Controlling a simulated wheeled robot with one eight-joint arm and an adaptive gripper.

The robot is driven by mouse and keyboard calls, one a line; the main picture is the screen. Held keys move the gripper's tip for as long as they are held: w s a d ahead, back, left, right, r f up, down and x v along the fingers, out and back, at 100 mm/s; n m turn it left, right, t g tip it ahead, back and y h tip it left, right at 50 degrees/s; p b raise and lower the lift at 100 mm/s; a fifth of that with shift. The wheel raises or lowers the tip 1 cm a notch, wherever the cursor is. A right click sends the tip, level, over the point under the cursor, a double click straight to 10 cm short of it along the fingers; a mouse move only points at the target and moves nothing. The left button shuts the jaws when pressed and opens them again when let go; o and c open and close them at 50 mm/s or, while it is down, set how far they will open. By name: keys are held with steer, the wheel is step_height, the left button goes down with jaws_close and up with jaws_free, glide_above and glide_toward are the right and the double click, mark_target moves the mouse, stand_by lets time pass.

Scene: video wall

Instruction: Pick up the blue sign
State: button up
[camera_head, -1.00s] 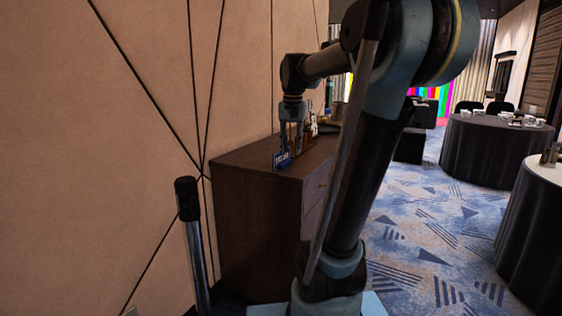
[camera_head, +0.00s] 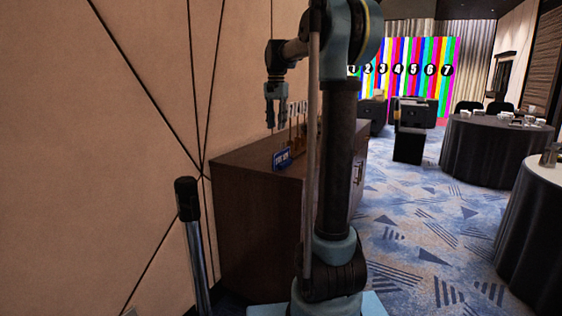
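The blue sign (camera_head: 282,158) is a small plate with pale lettering too small to read. My gripper (camera_head: 276,126) points down above the cabinet, close to the wall. Its two fingers are spread with a gap between them, and nothing shows in the gap. In the picture the fingertips are a little above the sign's top edge, apart from it. I cannot tell the depth between them.
Small brown and white items (camera_head: 298,138) stand behind the sign, partly hidden by my arm. A black-topped metal post (camera_head: 188,225) stands left of the cabinet. Round tables with dark cloths (camera_head: 485,150) stand at right. Patterned carpet (camera_head: 410,240) between is clear.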

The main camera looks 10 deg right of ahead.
step_height(320, 180, down, 8)
steer(key=shift+f, duration=0.25)
glide_above(277, 169)
steer(key=w, duration=0.1)
steer(key=shift+d+f, duration=0.15)
steer(key=shift+f, duration=2.85)
jaws_close()
